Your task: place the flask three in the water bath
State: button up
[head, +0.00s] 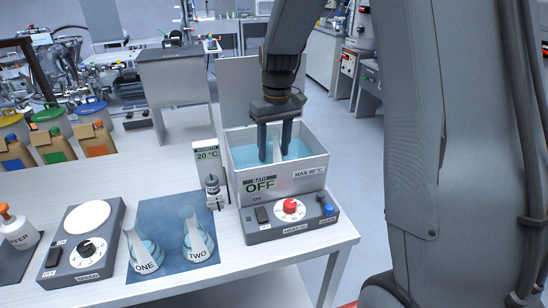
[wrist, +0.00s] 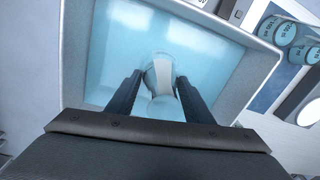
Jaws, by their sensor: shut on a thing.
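My gripper (head: 275,157) reaches down into the open top of the water bath (head: 295,183), its fingers around a clear glass flask (head: 277,146). In the wrist view the gripper (wrist: 160,79) is shut on this flask (wrist: 161,70), which sits between the two dark fingers over the bath's blue water. Its label is not visible, so I cannot read it as three. I cannot tell whether its base touches the bath floor. The bath (wrist: 250,75) has a grey rim, and its front panel reads OFF.
Flasks ONE (head: 145,256) and TWO (head: 197,240) stand on a blue mat (head: 165,212) left of the bath. A thermometer display (head: 207,165) reading 20 °C stands at the bath's left side. A hotplate (head: 85,250) sits further left.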

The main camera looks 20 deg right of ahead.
aim_at(275, 130)
jog(key=shift+f+p, duration=0.45)
jog(key=shift+f, duration=1.25)
jog(key=shift+f, duration=0.1)
jog(key=o, duration=1.2)
jog(key=shift+o, duration=0.2)
jog(key=r+b, duration=0.1)
jog(key=r, duration=0.3)
jog(key=r+b, duration=0.1)
jog(key=r, duration=0.2)
jog(key=r+b, duration=0.1)
jog(key=r, duration=0.3)
jog(key=shift+w+d+r+b, duration=0.1)
jog(key=shift+d+r+b, duration=0.15)
jog(key=shift+r+b, duration=0.1)
jog(key=shift+r, duration=0.3)
